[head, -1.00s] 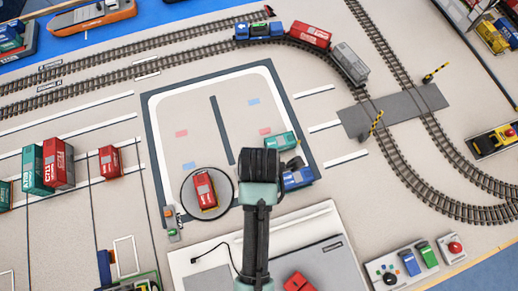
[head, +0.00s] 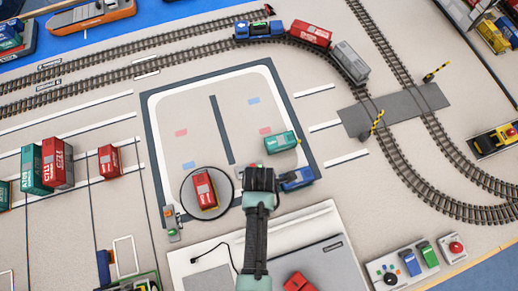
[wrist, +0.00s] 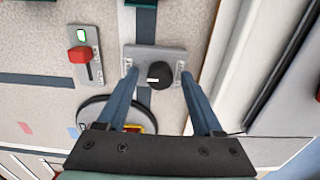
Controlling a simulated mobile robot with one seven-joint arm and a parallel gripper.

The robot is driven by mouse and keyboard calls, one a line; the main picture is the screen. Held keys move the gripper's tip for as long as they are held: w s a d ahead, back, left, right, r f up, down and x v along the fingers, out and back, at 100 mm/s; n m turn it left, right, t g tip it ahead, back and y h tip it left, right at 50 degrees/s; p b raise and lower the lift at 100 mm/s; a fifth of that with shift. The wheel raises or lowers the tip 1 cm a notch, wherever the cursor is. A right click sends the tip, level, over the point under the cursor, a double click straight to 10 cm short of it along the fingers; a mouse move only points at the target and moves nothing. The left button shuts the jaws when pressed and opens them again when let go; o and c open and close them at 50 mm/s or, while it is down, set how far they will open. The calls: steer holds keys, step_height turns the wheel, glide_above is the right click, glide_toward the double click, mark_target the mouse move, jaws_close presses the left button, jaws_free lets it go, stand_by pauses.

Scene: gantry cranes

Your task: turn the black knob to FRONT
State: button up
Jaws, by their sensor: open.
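The black knob (wrist: 160,74) sits on a small grey plate (wrist: 136,52) in the wrist view. A short white mark shows on the knob's face, toward its left side. Small labels stand on the plate left and right of the knob, too small to read. My gripper (wrist: 159,77) is open, with one blue-grey finger on each side of the knob; whether they touch it I cannot tell. In the head view my gripper (head: 261,179) is right of the turntable and hides the knob.
A turntable (head: 186,205) carries a red vehicle (head: 205,189) left of my gripper. A green container (head: 281,142) and a blue vehicle (head: 297,179) stand close on its right. A panel with a red lever (wrist: 79,54) is at left in the wrist view.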

jaws_close()
